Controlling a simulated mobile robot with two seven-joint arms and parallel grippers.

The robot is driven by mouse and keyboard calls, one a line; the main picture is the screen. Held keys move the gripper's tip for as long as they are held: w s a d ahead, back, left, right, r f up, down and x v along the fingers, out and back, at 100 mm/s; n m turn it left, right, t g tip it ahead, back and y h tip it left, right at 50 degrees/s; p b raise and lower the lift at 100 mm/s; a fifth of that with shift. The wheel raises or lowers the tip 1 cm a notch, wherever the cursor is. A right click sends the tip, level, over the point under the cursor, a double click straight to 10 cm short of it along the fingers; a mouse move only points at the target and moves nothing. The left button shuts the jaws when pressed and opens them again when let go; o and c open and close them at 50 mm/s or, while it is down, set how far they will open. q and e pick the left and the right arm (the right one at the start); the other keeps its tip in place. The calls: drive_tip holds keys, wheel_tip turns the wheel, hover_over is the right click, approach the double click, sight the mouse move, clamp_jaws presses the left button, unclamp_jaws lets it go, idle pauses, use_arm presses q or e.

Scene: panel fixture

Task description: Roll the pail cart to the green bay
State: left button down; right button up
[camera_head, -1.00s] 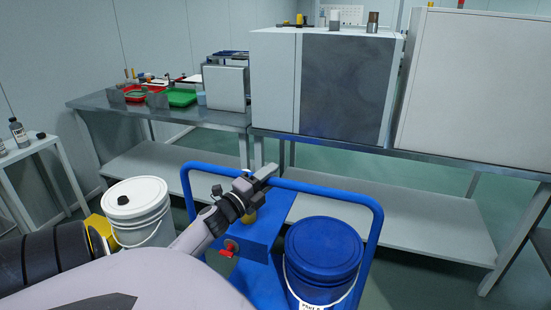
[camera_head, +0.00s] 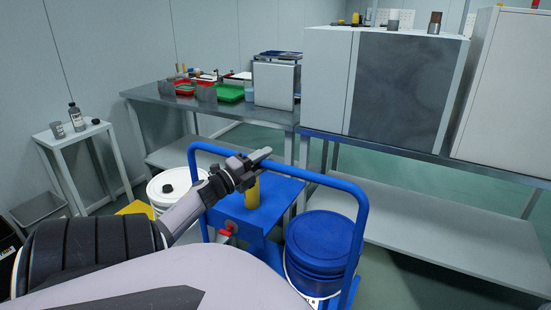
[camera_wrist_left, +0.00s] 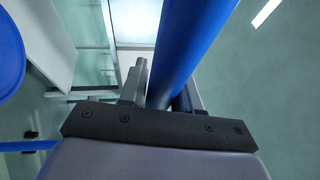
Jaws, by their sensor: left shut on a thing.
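The pail cart has a blue tubular handle (camera_head: 359,212), which spans the middle of the head view. A white lidded pail (camera_head: 169,187) is at its left, partly behind my arm. A blue lidded pail (camera_head: 322,238) is at its right, under the handle. A blue box (camera_head: 281,192) with a yellow post (camera_head: 253,191) and red knob (camera_head: 228,229) is between them. My left gripper (camera_head: 260,157) is shut on the handle's top bar; the bar (camera_wrist_left: 186,45) runs between its fingers in the wrist view. No green bay can be made out. My right gripper is not in view.
A metal bench (camera_head: 150,92) with trays stands behind the cart, with a large grey cabinet (camera_head: 400,85) to its right. A small white side table (camera_head: 72,136) with bottles and a grey bin (camera_head: 37,208) are at left.

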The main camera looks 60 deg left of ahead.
use_arm(q)
drive_tip(key=shift+s+a, duration=0.35)
drive_tip(key=shift+a, duration=0.25)
drive_tip(key=c, duration=0.9)
unclamp_jaws()
drive_tip(key=shift+s, duration=0.1)
